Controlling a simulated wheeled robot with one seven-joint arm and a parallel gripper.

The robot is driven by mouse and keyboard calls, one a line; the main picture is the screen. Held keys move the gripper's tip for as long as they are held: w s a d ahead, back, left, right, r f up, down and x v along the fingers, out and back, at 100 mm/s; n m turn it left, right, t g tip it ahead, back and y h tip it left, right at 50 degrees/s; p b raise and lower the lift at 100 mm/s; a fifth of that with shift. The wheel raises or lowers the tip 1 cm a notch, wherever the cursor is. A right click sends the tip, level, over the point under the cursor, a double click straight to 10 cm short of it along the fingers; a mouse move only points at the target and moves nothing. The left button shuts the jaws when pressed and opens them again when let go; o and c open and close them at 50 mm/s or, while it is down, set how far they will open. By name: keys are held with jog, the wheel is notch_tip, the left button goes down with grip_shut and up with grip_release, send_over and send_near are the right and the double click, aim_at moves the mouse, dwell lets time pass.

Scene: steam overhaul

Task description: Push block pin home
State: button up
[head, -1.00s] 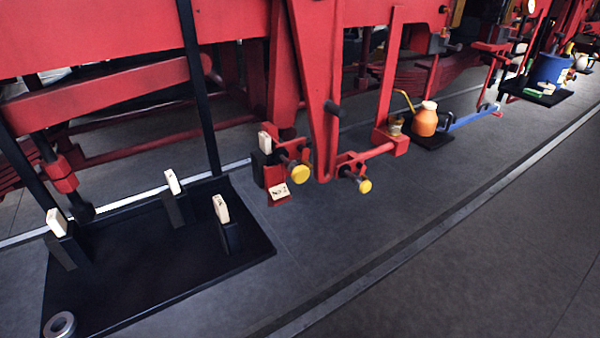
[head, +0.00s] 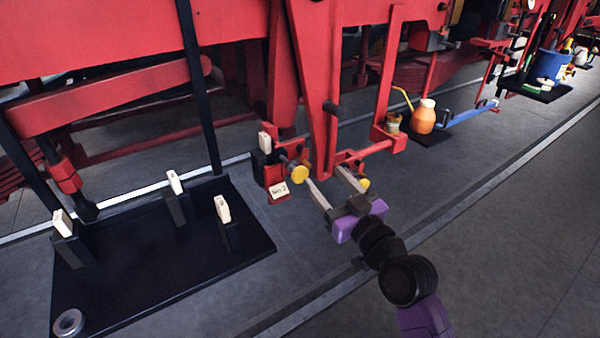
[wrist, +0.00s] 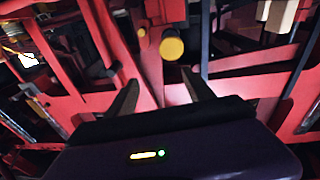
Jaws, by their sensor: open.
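Two yellow-headed pins sit low on the red frame, one at the left (head: 299,174) above a "No 2" card (head: 279,190) and one at the right (head: 365,184). I cannot tell which is the block pin. My gripper (head: 333,187) is open and empty, with its pale fingers toward the frame. One finger ends just right of the left pin, and the other partly covers the right pin. In the wrist view, a large yellow head (wrist: 172,47) shows just beyond the gap between the dark fingertips (wrist: 160,82), with a smaller yellow head (wrist: 141,32) behind it.
A black tray (head: 150,285) with several white-topped black posts and a grey ring (head: 69,323) lies at the left. Red hanging bars surround the pins. An orange jug (head: 423,117) and a blue bucket (head: 551,64) stand farther right. The grey floor in front is clear.

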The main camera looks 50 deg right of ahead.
aim_at(302, 176)
jog(key=w+f, duration=0.1)
jog(key=w, duration=0.1)
jog(key=w+n+y+p, duration=0.1)
jog(key=w, duration=0.2)
jog(key=w+f+n+p, duration=0.1)
jog(key=w, duration=0.2)
jog(key=shift+w+d+f+y, duration=0.25)
jog(key=shift+f+y, duration=0.05)
jog(key=shift+y, duration=0.1)
grip_shut()
